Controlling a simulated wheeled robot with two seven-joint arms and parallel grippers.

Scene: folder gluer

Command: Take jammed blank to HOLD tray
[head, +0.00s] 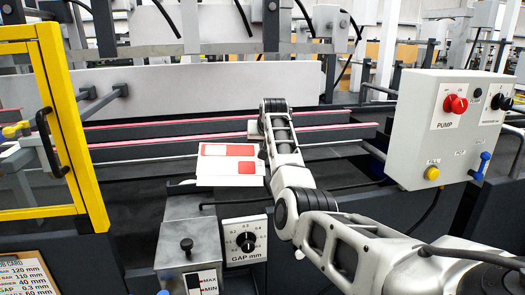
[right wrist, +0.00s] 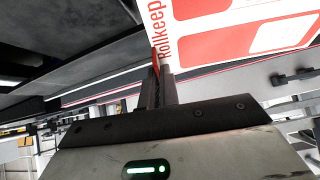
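The blank (head: 215,178) is a white carton sheet with red panels. In the head view it stands out at the left of my right arm's end, above the machine's front. In the right wrist view the blank (right wrist: 215,38) shows red "Rollkeep" lettering, and its edge lies between the fingers of my right gripper (right wrist: 161,75), which look closed on it. In the head view those fingers are mostly hidden by my wrist. My left gripper is not in view. I cannot make out a HOLD tray in these frames.
Red-edged rails (head: 175,130) run behind the blank. A glue pot (head: 188,240) and a GAP dial (head: 246,242) sit below it. An open yellow guard frame (head: 80,140) stands at left. A pump control box (head: 440,135) stands at right.

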